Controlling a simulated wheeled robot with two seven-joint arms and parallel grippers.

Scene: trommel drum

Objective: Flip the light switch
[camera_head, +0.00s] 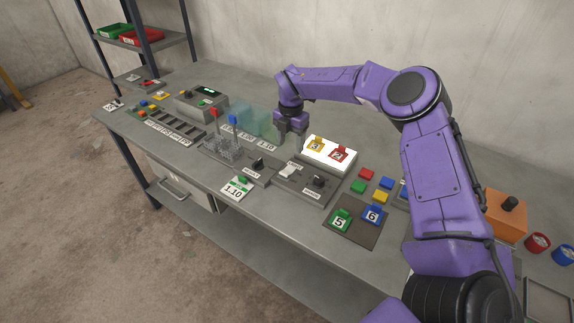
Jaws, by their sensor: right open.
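A panel with a white switch (288,171) and a black knob (319,181) lies in the middle of the bench. The switch is a small pale piece on the grey panel; its exact position is too small to tell. Behind it a bright white light panel (345,164) carries a yellow tile and a red tile. My right gripper (290,143) hangs pointing down, behind and just above the switch area, left of the light panel. It is open and holds nothing I can see. Its fingertips are small, and contact with the panel cannot be told. My left gripper is not in view.
Translucent green-blue panels (263,122) stand close left of the gripper. A clear rack with red and blue handles (224,146) is further left. Coloured blocks (359,187) and a dark board with numbered tiles (352,234) lie to the right. An orange box (503,216) stands far right.

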